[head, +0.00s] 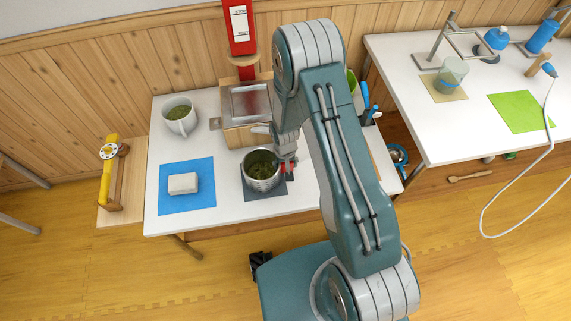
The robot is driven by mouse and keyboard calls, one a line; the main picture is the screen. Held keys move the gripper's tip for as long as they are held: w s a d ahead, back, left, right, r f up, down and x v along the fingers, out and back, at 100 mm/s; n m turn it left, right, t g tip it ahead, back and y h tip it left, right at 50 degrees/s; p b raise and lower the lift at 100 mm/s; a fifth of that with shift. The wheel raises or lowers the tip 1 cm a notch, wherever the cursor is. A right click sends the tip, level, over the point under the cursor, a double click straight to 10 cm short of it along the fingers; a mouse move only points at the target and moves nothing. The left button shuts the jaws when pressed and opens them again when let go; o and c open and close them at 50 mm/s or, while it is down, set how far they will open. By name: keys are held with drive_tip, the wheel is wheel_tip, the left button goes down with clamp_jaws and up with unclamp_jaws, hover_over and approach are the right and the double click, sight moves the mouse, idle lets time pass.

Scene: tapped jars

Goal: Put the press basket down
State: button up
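The press basket looks to be the silver metal cylinder (262,180) with green leafy bits inside. It is upright at the front middle of the left white table, over a dark grey mat (251,195). I cannot tell whether it rests on the mat or hangs just above it. My gripper (284,160) is at the basket's right side, by a small red part (289,167) that looks like its handle. My arm and the small size hide the fingertips, so whether they are closed on the handle is unclear.
A blue mat (173,204) with a white block (183,184) lies left of the basket. Behind are a white jug (180,118) with green contents and a wooden box press (243,132) with a red column (240,30). Another white table (430,120) stands right.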

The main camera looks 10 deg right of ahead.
drive_tip(key=o, duration=1.2)
drive_tip(key=shift+f, duration=0.15)
wheel_tip(320, 180, up, 12)
drive_tip(key=shift+a+r, duration=0.1)
drive_tip(key=s+d+r+t, duration=0.1)
drive_tip(key=s+r, duration=0.2)
drive_tip(key=r, duration=0.8)
drive_tip(key=s+d+r+t, duration=0.1)
drive_tip(key=s+r+t, duration=0.1)
drive_tip(key=r, duration=0.8)
drive_tip(key=s+r+t, duration=0.1)
drive_tip(key=s+r, duration=0.3)
drive_tip(key=s, duration=0.1)
drive_tip(key=s+d+r, duration=0.1)
drive_tip(key=s+r, duration=0.3)
drive_tip(key=s, duration=0.1)
drive_tip(key=s+d+r+t, duration=0.1)
drive_tip(key=s+r, duration=0.3)
drive_tip(key=s, duration=0.1)
drive_tip(key=shift+s+r+t, duration=0.2)
drive_tip(key=shift+t, duration=0.1)
